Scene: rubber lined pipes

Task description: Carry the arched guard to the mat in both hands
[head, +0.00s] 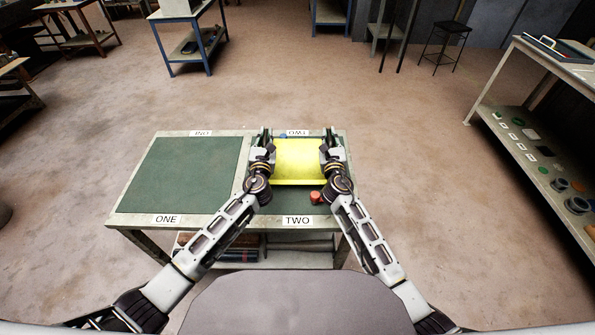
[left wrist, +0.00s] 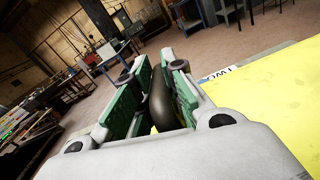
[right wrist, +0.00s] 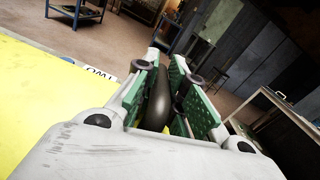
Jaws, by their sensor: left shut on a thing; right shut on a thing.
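The yellow arched guard (head: 298,160) is between my two grippers, over the right green mat (head: 290,205) labelled TWO. I cannot tell whether it touches that mat or hangs just above. My left gripper (head: 265,135) is shut on the guard's dark rounded handle (left wrist: 160,100) at its left side. My right gripper (head: 329,136) is shut on the matching handle (right wrist: 157,98) at its right side. The left green mat (head: 180,175), labelled ONE, is bare.
A small red object (head: 316,197) lies on the right mat in front of the guard. A small blue thing (head: 284,135) shows behind the guard. A shelf unit (head: 545,150) with small parts stands far right. Floor around the bench is clear.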

